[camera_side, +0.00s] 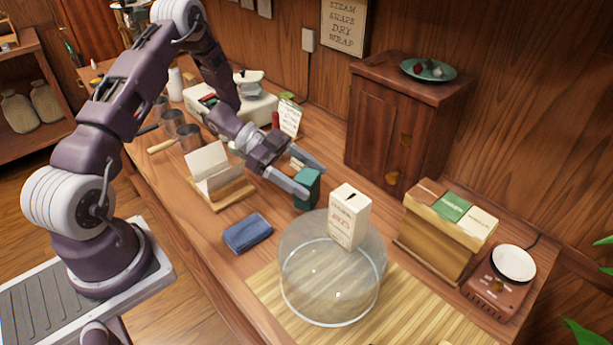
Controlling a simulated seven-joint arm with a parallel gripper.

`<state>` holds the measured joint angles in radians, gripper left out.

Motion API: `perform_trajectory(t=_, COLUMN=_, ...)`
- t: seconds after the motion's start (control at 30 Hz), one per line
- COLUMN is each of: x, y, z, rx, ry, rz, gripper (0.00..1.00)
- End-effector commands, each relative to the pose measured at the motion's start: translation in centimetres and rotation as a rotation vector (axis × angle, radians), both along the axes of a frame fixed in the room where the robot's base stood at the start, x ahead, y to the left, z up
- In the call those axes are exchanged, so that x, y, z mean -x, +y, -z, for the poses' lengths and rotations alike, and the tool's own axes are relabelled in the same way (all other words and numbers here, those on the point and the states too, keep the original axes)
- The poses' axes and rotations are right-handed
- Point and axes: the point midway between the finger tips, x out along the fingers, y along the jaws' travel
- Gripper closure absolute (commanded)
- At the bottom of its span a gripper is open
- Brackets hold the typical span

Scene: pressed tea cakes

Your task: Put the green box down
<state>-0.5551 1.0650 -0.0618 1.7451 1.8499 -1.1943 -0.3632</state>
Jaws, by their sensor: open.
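The green box (307,190) is small and upright on the wooden table, behind and left of the clear round container. My gripper (305,183) is open, with its fingers on either side of the green box. One finger is in front of the box at its left and the other passes behind its top. I cannot tell whether either finger touches it. The box's lower part shows at the tabletop, and its base appears to rest there.
A blue folded cloth (247,234) lies to the left. A wooden cabinet (374,130), a box of packets (432,250) and a scale (497,290) stand right.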

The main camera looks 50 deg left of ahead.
Motion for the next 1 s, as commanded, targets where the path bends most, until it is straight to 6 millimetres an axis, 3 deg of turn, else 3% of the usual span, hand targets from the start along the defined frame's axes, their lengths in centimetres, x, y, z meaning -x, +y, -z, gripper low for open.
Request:
perform_trajectory(t=0.07, x=0.0, y=0.1, z=-0.4, rx=-0.001, ry=-0.002, rz=0.0, gripper=0.3)
perform_trajectory(t=0.33, x=2.0, y=5.0, z=-2.5, rx=-0.002, ry=-0.002, rz=-0.003, gripper=0.3)
perform_trajectory(t=0.53, x=2.6, y=6.4, z=-3.2, rx=-0.001, ry=-0.001, rz=-0.001, gripper=0.3)
perform_trajectory(t=0.63, x=2.1, y=6.4, z=-3.5, rx=-0.018, ry=-0.012, rz=-0.014, gripper=0.3)
perform_trajectory(t=0.7, x=0.3, y=6.5, z=-4.5, rx=-0.08, ry=-0.048, rz=-0.066, gripper=0.3)
perform_trajectory(t=0.77, x=-2.4, y=6.6, z=-6.5, rx=-0.174, ry=-0.107, rz=-0.157, gripper=0.3)
perform_trajectory(t=0.83, x=-6.1, y=7.2, z=-10.5, rx=-0.318, ry=-0.19, rz=-0.326, gripper=0.3)
perform_trajectory(t=0.9, x=-8.2, y=7.9, z=-15.2, rx=-0.441, ry=-0.245, rz=-0.519, gripper=0.3)
perform_trajectory(t=0.97, x=-8.3, y=8.6, z=-19.4, rx=-0.523, ry=-0.264, rz=-0.696, gripper=0.3)
perform_trajectory(t=1.0, x=-7.3, y=8.9, z=-22.1, rx=-0.563, ry=-0.255, rz=-0.816, gripper=0.3)
